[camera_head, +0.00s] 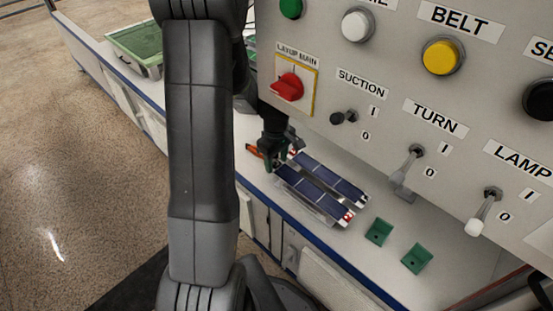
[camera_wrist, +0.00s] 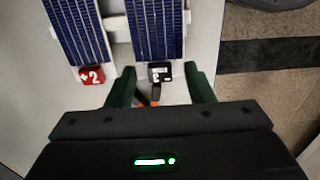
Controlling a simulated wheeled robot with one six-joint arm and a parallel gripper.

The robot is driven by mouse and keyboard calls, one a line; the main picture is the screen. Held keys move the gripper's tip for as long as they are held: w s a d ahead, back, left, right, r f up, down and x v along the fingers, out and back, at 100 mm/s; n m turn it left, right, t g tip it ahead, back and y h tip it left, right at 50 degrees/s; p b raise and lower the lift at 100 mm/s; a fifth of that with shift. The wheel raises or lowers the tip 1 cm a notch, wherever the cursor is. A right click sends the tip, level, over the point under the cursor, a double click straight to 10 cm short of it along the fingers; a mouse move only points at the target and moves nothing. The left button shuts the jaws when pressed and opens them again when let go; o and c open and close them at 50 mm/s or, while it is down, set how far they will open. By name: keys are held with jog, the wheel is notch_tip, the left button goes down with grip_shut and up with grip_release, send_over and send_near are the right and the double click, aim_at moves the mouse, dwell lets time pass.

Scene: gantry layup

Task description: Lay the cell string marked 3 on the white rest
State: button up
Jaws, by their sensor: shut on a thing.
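Two blue cell strings lie side by side on the bench. The string marked 3 (camera_head: 322,200) is the lower-left one; its black end tag (camera_wrist: 160,72) shows in the wrist view. The string beside it (camera_head: 330,172) carries a red tag marked 2 (camera_wrist: 91,75).
An orange-handled tool (camera_head: 255,151) lies near my gripper. Two green blocks (camera_head: 378,232) (camera_head: 416,259) stand on the bench to the right. A control panel (camera_head: 400,85) with buttons and switches overhangs the bench. A green-topped tray (camera_head: 137,42) sits at the far left.

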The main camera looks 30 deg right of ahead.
jog(key=shift+f, duration=0.25)
jog(key=o, duration=1)
jog(key=shift+c, duration=0.2)
jog(key=shift+r, duration=0.15)
notch_tip(320, 180, up, 13)
jog(key=p, duration=0.3)
